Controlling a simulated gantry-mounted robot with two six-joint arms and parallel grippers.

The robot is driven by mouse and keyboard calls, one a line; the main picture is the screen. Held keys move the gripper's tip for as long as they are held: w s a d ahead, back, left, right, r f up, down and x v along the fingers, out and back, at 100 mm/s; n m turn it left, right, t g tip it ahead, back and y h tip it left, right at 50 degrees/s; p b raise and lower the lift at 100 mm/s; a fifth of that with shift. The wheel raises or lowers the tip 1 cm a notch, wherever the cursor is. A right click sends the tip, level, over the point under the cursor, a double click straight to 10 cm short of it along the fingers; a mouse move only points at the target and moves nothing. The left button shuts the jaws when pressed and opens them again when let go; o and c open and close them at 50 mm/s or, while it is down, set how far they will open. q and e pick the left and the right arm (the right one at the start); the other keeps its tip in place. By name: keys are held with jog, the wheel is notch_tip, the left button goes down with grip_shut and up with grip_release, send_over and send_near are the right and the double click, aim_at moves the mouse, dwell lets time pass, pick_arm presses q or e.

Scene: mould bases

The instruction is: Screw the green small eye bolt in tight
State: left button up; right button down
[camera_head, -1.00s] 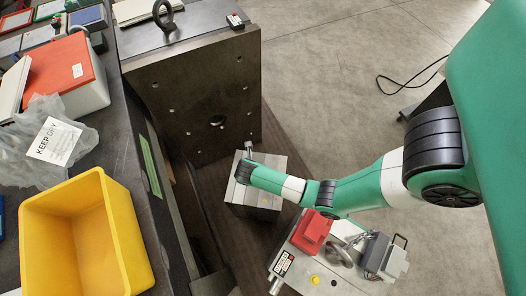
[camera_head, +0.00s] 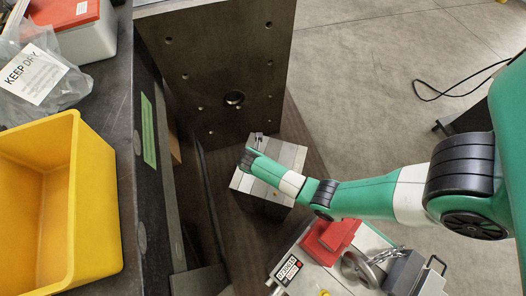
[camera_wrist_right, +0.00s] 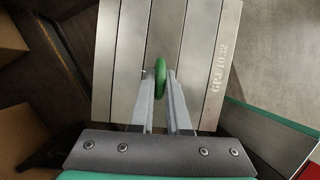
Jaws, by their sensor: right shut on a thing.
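The green small eye bolt (camera_wrist_right: 160,78) shows edge-on in the right wrist view, its ring between my fingertips. My right gripper (camera_wrist_right: 161,84) is shut on the ring. The bolt stands over the middle of a grey steel mould base (camera_wrist_right: 128,60) with parallel plate seams and the marking "GPJ 1032". Its shank and thread are hidden, so I cannot tell how deep it sits. In the head view, my right arm reaches in from the right to the same mould base (camera_head: 291,156), and its wrist hides the bolt. My left gripper is not in view.
A large dark steel block (camera_head: 215,60) stands just behind the mould base. A yellow bin (camera_head: 95,215) and a plastic bag marked "KEEP DRY" (camera_head: 65,85) are on the bench at left. A grey unit with a red block (camera_head: 330,238) and chain stands in front.

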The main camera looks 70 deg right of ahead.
notch_tip(320, 180, down, 4)
jog(key=b, duration=0.3)
jog(key=shift+r, duration=0.25)
jog(key=shift+f, duration=0.3)
jog(key=shift+p, duration=0.3)
jog(key=shift+f, duration=0.1)
jog(key=shift+f+p, duration=0.3)
jog(key=shift+f, duration=0.1)
dwell(0.6)
